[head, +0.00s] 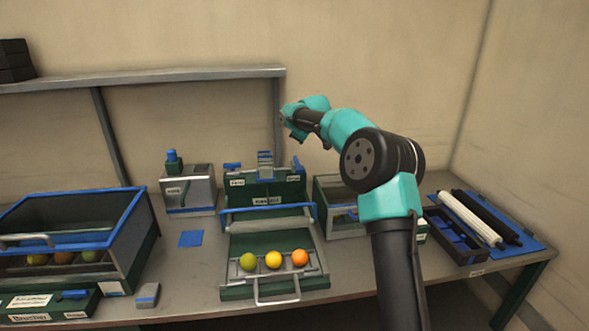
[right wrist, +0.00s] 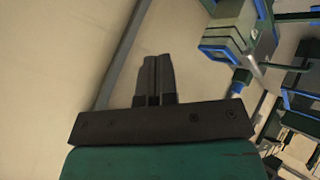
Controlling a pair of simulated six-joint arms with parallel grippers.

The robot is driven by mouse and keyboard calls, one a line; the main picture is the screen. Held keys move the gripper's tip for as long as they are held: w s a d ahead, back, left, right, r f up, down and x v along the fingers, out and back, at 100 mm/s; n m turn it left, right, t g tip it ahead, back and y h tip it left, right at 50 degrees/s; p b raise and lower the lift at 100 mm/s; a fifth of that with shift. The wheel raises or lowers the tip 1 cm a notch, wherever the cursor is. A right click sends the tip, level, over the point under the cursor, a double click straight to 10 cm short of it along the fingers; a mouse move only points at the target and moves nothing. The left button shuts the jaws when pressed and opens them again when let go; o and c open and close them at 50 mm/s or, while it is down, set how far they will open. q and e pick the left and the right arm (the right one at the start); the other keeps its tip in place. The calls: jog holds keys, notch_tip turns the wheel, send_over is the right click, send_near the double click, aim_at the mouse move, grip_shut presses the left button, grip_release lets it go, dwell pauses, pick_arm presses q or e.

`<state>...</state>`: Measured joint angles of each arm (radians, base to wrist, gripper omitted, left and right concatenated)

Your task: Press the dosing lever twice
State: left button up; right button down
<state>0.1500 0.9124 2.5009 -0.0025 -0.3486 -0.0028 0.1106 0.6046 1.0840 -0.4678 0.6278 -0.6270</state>
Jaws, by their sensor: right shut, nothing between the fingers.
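I cannot tell for certain which part is the dosing lever, as the labels are too small to read. A grey and green box (head: 190,190) with a blue-topped knob (head: 171,156) stands at the back left of centre. A green station (head: 267,190) with a stepped grey and blue piece (head: 265,158) on top stands right of it. My right gripper (head: 289,122) is raised above and behind that station, touching nothing. In the right wrist view its fingers (right wrist: 154,80) are together and empty. My left gripper is out of view.
A tray (head: 273,278) holds a green, a yellow and an orange fruit in front of the station. A blue-rimmed bin (head: 133,228) with fruit stands left. Rollers (head: 480,217) lie at the right. A shelf (head: 180,76) runs along the back wall, left of my right gripper.

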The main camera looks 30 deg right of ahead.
aim_at(299, 168)
jog(key=shift+f, duration=4.45)
jog(key=shift+f, duration=0.4)
